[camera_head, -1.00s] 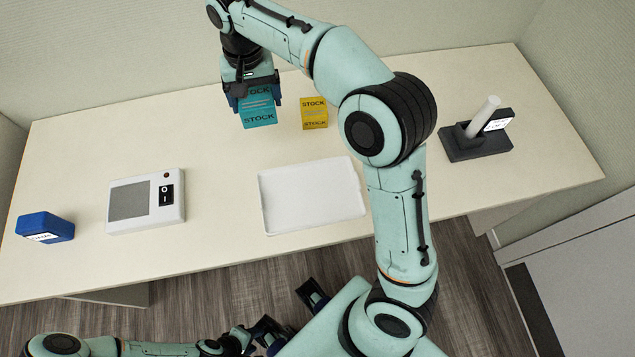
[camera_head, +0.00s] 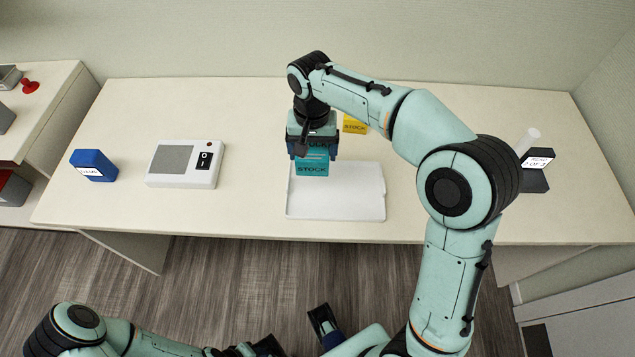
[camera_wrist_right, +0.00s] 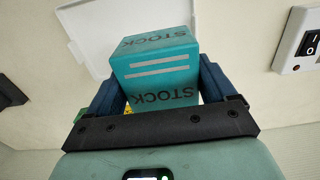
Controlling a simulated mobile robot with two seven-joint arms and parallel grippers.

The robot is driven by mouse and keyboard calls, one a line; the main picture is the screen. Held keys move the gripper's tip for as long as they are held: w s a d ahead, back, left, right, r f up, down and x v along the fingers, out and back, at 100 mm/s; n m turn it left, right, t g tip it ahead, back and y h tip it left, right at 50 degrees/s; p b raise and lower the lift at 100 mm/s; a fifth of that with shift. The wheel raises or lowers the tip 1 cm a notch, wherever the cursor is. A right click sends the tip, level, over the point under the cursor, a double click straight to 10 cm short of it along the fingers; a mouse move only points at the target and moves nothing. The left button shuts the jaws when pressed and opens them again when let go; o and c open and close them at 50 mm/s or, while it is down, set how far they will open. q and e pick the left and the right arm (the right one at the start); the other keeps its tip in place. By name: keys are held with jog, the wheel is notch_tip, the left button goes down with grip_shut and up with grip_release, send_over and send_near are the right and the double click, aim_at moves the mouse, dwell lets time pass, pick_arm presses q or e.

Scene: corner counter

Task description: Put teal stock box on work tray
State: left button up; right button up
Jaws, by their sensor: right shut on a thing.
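The teal stock box (camera_head: 312,168) is held between the fingers of my right gripper (camera_head: 313,152). In the right wrist view the box (camera_wrist_right: 158,68) sits between both fingers (camera_wrist_right: 160,90), its STOCK lettering facing the camera. The white work tray (camera_head: 340,207) lies flat and empty on the counter. In the head view the box overlaps the tray's far left part; its exact height above it is hard to tell. The tray also shows behind the box in the wrist view (camera_wrist_right: 88,32). My left gripper (camera_head: 297,334) is low at the bottom, its fingers apart and empty.
A yellow stock box (camera_head: 355,124) stands behind the tray, partly hidden by my right arm. A white switch device (camera_head: 186,164) and a blue box (camera_head: 93,165) stand to the left. A dark holder with a display (camera_head: 537,172) is at the right. The counter's front left is clear.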

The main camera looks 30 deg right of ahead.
notch_tip(320, 180, down, 6)
jog(key=shift+r+b, duration=0.1)
jog(key=shift+b, duration=0.25)
jog(key=shift+f+b, duration=0.45)
jog(key=shift+f, duration=2.9)
jog(key=shift+f, duration=0.1)
jog(key=o, duration=0.9)
jog(key=shift+o, duration=0.5)
jog(key=shift+r, duration=0.25)
notch_tip(320, 180, up, 12)
jog(key=shift+f+p, duration=0.1)
jog(key=shift+p, duration=0.85)
